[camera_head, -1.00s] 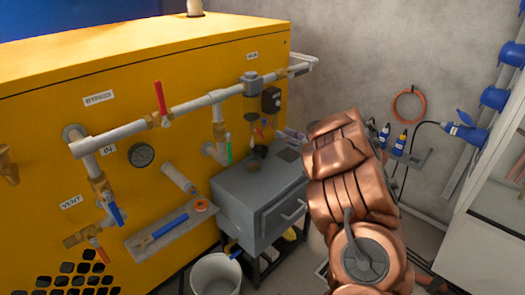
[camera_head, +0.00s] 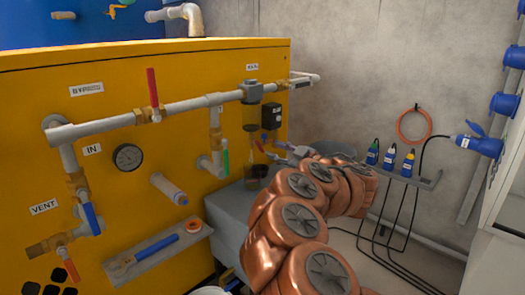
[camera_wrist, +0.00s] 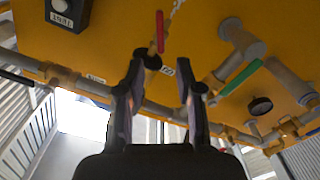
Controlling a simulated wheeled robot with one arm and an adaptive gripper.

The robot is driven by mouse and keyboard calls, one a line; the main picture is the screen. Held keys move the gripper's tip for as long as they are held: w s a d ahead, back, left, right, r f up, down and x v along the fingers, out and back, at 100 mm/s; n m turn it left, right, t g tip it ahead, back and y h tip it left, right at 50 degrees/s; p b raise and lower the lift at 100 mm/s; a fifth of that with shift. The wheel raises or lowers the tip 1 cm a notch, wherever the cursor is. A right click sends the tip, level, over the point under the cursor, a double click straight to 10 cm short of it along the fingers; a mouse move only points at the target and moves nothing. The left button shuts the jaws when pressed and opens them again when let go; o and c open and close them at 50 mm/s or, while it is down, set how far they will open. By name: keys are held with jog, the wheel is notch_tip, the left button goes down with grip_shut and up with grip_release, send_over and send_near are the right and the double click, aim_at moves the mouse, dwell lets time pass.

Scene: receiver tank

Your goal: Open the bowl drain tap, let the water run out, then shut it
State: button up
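The filter bowl (camera_head: 250,118) hangs from a grey head in the pipe on the yellow cabinet. The drain tap is below it; in the wrist view its red handle (camera_wrist: 160,32) and brass body show above the dark bowl base (camera_wrist: 150,61), with the picture upside down. My gripper (camera_wrist: 161,88) is open, its two dark fingers well apart and nothing between them. The handle lies beyond the fingertips in that view, apart from them. In the head view my gripper (camera_head: 277,150) is close to the right of the tap area; contact there is unclear.
A dark cup (camera_head: 257,174) stands below the bowl on a grey cabinet (camera_head: 226,210). A green-handled valve (camera_head: 225,162) is to the left and a black box (camera_head: 271,116) to the right. Another red lever (camera_head: 152,87) is on the upper pipe.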

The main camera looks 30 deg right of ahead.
aim_at(260, 144)
jog(key=shift+b+x, duration=1.2)
jog(key=shift+x, duration=2)
jog(key=shift+c, duration=0.2)
grip_shut()
